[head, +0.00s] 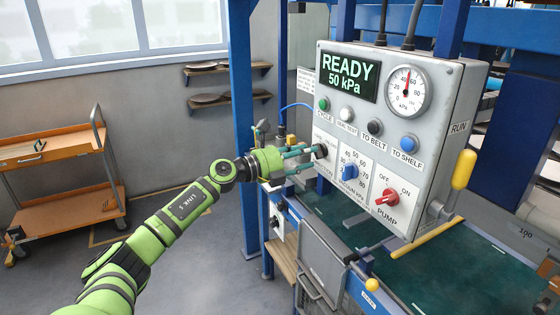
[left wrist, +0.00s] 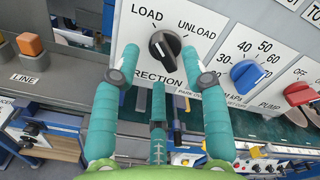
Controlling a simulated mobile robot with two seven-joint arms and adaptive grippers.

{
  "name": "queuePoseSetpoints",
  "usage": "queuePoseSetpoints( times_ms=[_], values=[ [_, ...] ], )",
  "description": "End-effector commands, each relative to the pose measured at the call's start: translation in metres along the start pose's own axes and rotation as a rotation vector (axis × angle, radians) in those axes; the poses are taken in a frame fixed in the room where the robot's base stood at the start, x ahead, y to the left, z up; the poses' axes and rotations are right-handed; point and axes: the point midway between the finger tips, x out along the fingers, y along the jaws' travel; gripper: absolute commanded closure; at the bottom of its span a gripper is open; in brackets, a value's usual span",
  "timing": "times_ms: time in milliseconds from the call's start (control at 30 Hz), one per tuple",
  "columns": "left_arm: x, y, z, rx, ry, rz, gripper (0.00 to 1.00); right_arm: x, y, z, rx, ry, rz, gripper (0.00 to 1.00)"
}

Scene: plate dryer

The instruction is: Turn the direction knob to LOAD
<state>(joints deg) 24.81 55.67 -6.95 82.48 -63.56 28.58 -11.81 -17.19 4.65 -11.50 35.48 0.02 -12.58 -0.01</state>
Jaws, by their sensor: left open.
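The direction knob (head: 321,150) is a black round knob at the left of the control box's lower panel. In the left wrist view the knob (left wrist: 165,46) sits on a white plate, with LOAD printed at its upper left and UNLOAD at its upper right. A pale mark shows on its face; I cannot tell surely which label it points to. My left gripper (head: 303,155) has teal fingers and is open in front of the panel. In the left wrist view its fingertips (left wrist: 160,62) stand either side of the knob, with the third finger below. Contact cannot be told.
Right of the knob are the blue vacuum knob (head: 349,172) and the red pump switch (head: 387,197). Several push buttons sit above, under the READY display (head: 349,78). A yellow-handled RUN lever (head: 463,170) is on the box's right side. A blue post (head: 243,120) stands behind my gripper.

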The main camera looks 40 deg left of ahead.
Motion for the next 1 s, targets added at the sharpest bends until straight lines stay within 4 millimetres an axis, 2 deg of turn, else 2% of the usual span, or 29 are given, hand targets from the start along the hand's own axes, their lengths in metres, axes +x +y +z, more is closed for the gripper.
queuePoseSetpoints(
  times_ms=[200,600,800,1000],
  values=[
    [-0.035,0.001,-0.002,0.002,0.005,0.004,0.55,0.000,-0.001,-0.001,0.001,0.001,-0.001,0.60],
    [-0.085,0.000,-0.002,-0.001,0.003,0.001,0.55,0.000,-0.001,-0.001,0.001,0.001,-0.001,0.60],
    [-0.097,-0.001,0.000,0.001,0.001,-0.001,0.55,0.000,-0.001,-0.001,0.001,0.001,-0.001,0.60],
    [-0.100,-0.001,0.000,0.002,0.001,-0.001,0.55,0.000,-0.001,-0.001,0.001,0.001,-0.001,0.60]
  ],
)
